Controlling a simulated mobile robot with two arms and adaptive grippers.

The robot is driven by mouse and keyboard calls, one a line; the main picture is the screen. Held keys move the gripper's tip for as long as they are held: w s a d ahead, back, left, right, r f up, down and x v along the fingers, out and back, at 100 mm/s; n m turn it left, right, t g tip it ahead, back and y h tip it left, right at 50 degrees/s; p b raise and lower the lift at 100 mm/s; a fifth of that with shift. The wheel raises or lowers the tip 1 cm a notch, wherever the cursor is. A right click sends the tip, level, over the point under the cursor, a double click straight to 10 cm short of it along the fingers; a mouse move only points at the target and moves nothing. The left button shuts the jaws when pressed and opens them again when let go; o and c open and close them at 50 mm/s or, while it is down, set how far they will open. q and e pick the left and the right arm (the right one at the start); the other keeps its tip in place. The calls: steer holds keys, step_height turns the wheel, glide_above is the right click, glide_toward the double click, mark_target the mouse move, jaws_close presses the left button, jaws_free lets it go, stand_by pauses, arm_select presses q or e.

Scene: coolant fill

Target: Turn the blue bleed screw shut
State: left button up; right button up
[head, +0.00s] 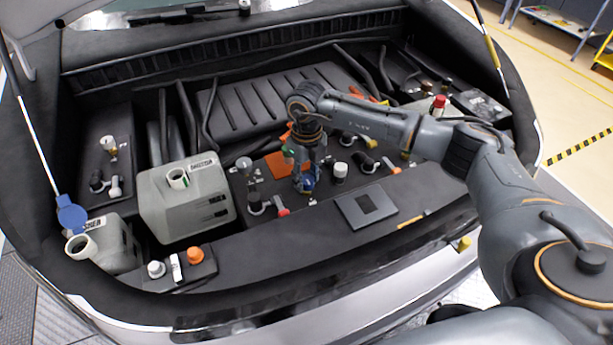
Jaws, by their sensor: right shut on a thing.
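The blue bleed screw (307,185) is in the engine bay of the car, near the middle of the head view. My right gripper (304,180) points down onto it from above. Its fingers are shut on the screw and cover much of it, so only some blue shows between and below them. How far the screw is turned cannot be seen. My right arm reaches in from the right side of the picture. My left gripper is not in view.
A smaller tank (112,243) sits at the far left. White, red and green caps stand close around the gripper. A flat dark square plate (367,207) lies on the front ledge.

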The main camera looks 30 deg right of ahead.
mark_target(307, 179)
stand_by(0.3)
steer(key=o, duration=1.1)
steer(key=shift+o, duration=0.2)
steer(key=shift+r, duration=0.1)
step_height(307, 179, up, 12)
